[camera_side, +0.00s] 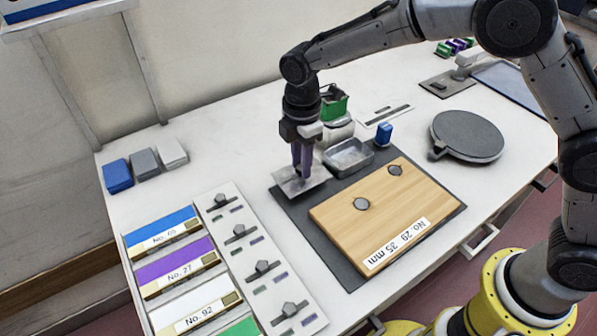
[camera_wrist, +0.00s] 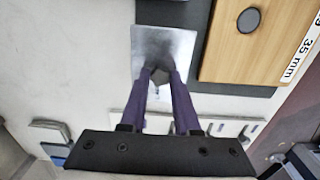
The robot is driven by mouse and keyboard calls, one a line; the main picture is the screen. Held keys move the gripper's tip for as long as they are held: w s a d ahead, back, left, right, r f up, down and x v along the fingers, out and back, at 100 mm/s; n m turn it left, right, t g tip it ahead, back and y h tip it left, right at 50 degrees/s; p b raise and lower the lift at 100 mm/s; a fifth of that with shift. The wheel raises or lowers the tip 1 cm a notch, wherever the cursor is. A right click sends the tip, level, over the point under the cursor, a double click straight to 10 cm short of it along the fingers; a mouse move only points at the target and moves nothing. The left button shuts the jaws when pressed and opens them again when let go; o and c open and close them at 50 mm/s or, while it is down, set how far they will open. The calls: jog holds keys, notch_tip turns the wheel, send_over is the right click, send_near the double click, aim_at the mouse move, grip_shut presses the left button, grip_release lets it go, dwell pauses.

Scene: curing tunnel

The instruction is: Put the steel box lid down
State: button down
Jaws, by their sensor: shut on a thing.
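The steel box lid (camera_side: 290,184) is a flat, shiny square plate with a small dark knob (camera_wrist: 160,76). My gripper (camera_side: 302,172) points down and is shut on the lid's knob, as the wrist view also shows between the purple fingertips (camera_wrist: 160,78). The lid looks about level, over the left back corner of the dark mat and the white table beside it. I cannot tell whether it touches them. The open steel box (camera_side: 348,157) stands just right of the lid, its inside empty as far as I see.
A wooden board (camera_side: 340,212) with two dark discs lies on the dark mat (camera_side: 447,217). A row of knobs (camera_side: 262,267) lies front left. Bare table (camera_side: 235,150) is free left of the lid.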

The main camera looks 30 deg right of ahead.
aim_at(299, 165)
jog(key=shift+w+a+f, duration=0.15)
jog(key=shift+w+f, duration=0.15)
jog(key=shift+f, duration=1.6)
jog(key=shift+f, duration=0.15)
jog(key=c, duration=0.6)
grip_release()
jog(key=shift+c, duration=0.2)
